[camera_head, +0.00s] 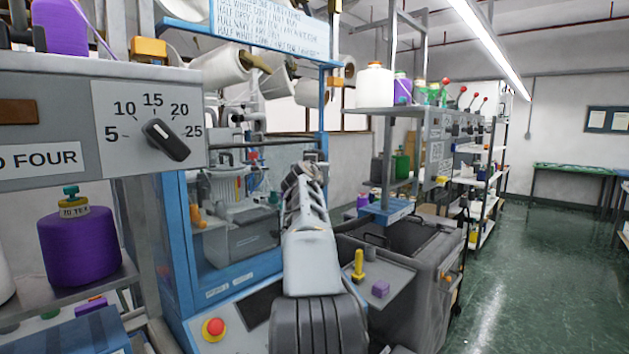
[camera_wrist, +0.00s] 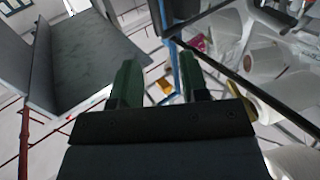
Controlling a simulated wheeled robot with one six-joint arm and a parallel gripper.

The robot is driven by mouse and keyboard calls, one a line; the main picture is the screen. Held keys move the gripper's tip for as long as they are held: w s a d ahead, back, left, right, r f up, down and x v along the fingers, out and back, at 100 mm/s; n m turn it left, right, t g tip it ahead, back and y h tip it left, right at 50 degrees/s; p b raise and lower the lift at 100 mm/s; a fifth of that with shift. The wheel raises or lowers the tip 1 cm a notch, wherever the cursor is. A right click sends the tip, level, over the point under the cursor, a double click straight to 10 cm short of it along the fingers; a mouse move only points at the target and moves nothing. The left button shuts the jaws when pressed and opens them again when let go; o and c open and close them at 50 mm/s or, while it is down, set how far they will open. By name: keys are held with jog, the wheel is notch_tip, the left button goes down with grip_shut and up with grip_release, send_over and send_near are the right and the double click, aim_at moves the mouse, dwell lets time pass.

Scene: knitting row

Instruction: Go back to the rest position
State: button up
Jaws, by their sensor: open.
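My arm rises from the bottom middle of the head view and reaches forward in front of the blue-framed knitting machine (camera_head: 178,265). My gripper (camera_head: 314,158) is at its far end, small and partly hidden by the arm's own links. In the wrist view my gripper (camera_wrist: 158,72) shows two dark green fingers standing apart with nothing between them. The wrist view is tilted, with white cones (camera_wrist: 264,62) beyond the right finger and a dark grey panel (camera_wrist: 95,50) beyond the left.
A panel with a dial (camera_head: 165,140) and a purple cone (camera_head: 79,246) stand at left. A red button (camera_head: 213,328) is on the machine's front. A grey bin (camera_head: 425,275) and a ledge with a yellow peg (camera_head: 358,264) lie right of my arm. The green floor (camera_head: 530,270) at right is open.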

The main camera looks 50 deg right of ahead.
jog(key=shift+s+a, duration=0.3)
jog(key=shift+a, duration=0.15)
dwell(0.4)
